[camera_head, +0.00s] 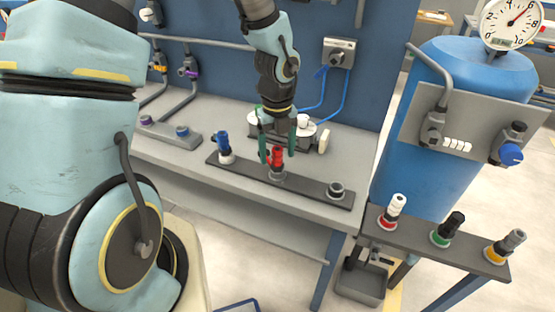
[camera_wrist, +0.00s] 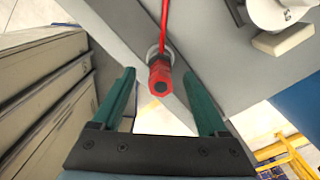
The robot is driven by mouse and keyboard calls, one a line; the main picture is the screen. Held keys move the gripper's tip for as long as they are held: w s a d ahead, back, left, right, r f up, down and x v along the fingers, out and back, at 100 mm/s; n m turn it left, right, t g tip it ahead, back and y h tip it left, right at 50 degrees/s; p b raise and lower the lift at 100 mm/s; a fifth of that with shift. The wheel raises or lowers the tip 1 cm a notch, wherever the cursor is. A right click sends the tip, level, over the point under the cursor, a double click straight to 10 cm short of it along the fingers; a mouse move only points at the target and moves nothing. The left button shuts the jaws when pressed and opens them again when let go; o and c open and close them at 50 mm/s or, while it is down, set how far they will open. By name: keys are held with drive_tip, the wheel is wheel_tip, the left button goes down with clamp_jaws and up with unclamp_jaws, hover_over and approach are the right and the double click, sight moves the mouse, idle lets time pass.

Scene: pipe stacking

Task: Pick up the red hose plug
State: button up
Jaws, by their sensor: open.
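The red hose plug (camera_head: 277,158) stands upright in the middle socket of a dark rack strip (camera_head: 306,189) on the grey workbench. In the wrist view the red plug (camera_wrist: 160,78) shows end-on, with a thin red part running up from it. My gripper (camera_head: 277,150) is just above and around the plug in the head view. Its two green fingers are apart, one to each side. In the wrist view my gripper (camera_wrist: 160,88) has the plug between and slightly beyond its fingertips, touching neither finger visibly.
A blue plug (camera_head: 223,145) stands left on the same strip, and an empty socket (camera_head: 336,190) is at its right. A second rack holds white-red (camera_head: 394,208), black (camera_head: 452,225) and grey-orange (camera_head: 511,243) plugs. A blue tank (camera_head: 440,85) stands at right.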

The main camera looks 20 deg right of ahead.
sight(278, 159)
drive_tip(key=shift+f, duration=1.55)
clamp_jaws()
